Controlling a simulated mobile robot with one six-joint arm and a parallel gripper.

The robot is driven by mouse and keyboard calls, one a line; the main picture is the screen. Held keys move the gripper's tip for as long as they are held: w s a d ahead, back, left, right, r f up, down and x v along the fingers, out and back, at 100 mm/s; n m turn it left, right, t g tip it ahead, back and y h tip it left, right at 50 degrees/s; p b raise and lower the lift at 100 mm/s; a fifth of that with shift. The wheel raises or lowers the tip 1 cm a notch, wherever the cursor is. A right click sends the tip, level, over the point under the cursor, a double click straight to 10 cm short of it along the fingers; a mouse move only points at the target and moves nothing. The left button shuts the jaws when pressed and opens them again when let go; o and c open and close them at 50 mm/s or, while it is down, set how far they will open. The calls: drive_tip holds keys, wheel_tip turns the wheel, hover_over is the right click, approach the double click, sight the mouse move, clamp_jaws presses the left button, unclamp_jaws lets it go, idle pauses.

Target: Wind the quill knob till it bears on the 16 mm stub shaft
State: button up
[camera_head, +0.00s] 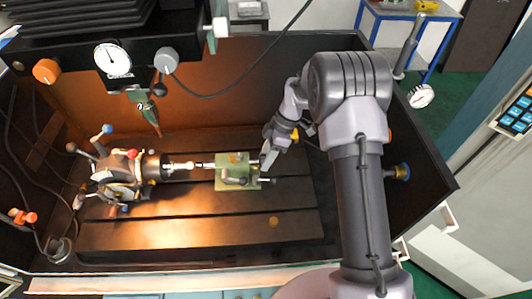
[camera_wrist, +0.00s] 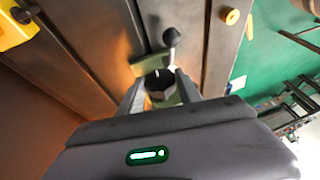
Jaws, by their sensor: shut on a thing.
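The green tailstock (camera_head: 238,184) stands on the slotted bed. The light stub shaft (camera_head: 180,165) sticks out of the indexing chuck (camera_head: 118,175) at the left and points at the tailstock. The shaft's end and the quill tip lie close together; I cannot tell whether they touch. My gripper (camera_head: 266,162) is at the tailstock's right end. In the wrist view my gripper (camera_wrist: 160,85) has a finger on each side of the dark round quill knob (camera_wrist: 160,78) and is shut on it. The knob is mostly hidden in the head view.
A lever with a dark ball (camera_wrist: 172,37) rises beside the knob. The enclosure's dark right wall (camera_head: 425,185) stands near my arm.

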drive_tip(key=shift+w+r+g+p, duration=0.1)
drive_tip(key=shift+w+g+p, duration=0.05)
drive_tip(key=shift+g+p, duration=0.55)
drive_tip(key=shift+w+f+m+g, duration=0.1)
drive_tip(key=shift+f+m+g, duration=0.15)
drive_tip(key=shift+g, duration=0.45)
drive_tip(key=shift+f+m+g+b, duration=0.2)
drive_tip(key=shift+m+g+b, duration=0.05)
drive_tip(key=shift+g+b, duration=0.85)
drive_tip(key=shift+r, duration=0.15)
drive_tip(key=o, duration=1.4)
drive_tip(key=shift+w, duration=0.1)
drive_tip(key=shift+c, duration=0.2)
drive_tip(key=shift+r, duration=0.1)
